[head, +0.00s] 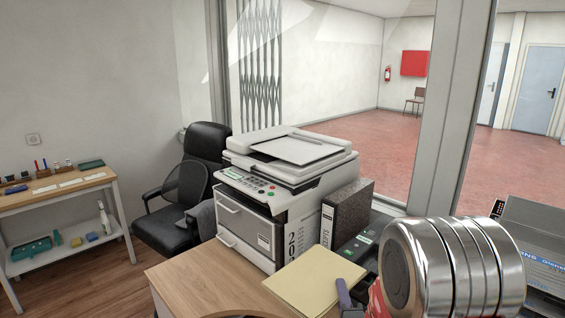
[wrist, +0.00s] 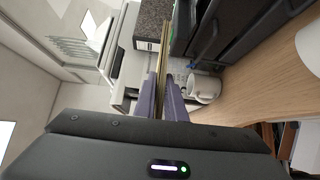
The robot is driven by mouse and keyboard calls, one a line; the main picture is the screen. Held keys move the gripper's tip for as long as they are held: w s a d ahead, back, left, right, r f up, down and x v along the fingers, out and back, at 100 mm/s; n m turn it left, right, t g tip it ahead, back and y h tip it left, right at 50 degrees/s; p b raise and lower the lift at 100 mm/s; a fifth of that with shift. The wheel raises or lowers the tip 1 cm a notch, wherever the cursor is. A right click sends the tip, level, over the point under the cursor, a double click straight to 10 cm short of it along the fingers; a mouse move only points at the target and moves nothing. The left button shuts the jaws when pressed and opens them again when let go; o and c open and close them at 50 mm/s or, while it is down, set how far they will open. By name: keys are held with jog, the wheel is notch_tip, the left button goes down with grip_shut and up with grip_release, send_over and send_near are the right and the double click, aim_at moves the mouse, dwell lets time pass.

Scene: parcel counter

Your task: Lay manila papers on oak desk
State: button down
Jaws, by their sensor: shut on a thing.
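The manila papers (head: 315,281) are a flat pale-yellow stack, overlapping the right end of the oak desk (head: 185,279) in the head view. My gripper (head: 346,294), with purple fingers, is at their right edge, partly hidden by my arm. In the wrist view my gripper (wrist: 163,82) is shut on the papers (wrist: 163,63), which show edge-on as a thin yellow strip between the fingers. The desk's wood (wrist: 262,92) shows to the right there. I cannot tell whether the papers touch the desk.
A white printer (head: 275,190) and a dark speckled binder (head: 346,215) stand behind the papers. A white mug (wrist: 203,88) shows beside the fingers in the wrist view. A black office chair (head: 183,190) is left of the printer. The desk's left front part is bare.

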jog(key=f, duration=0.1)
jog(key=s+f, duration=0.1)
jog(key=f, duration=0.1)
jog(key=s+f, duration=0.1)
jog(key=f, duration=0.1)
jog(key=shift+s, duration=0.1)
jog(key=shift+s+d, duration=0.1)
jog(key=shift+s, duration=0.05)
dwell(0.4)
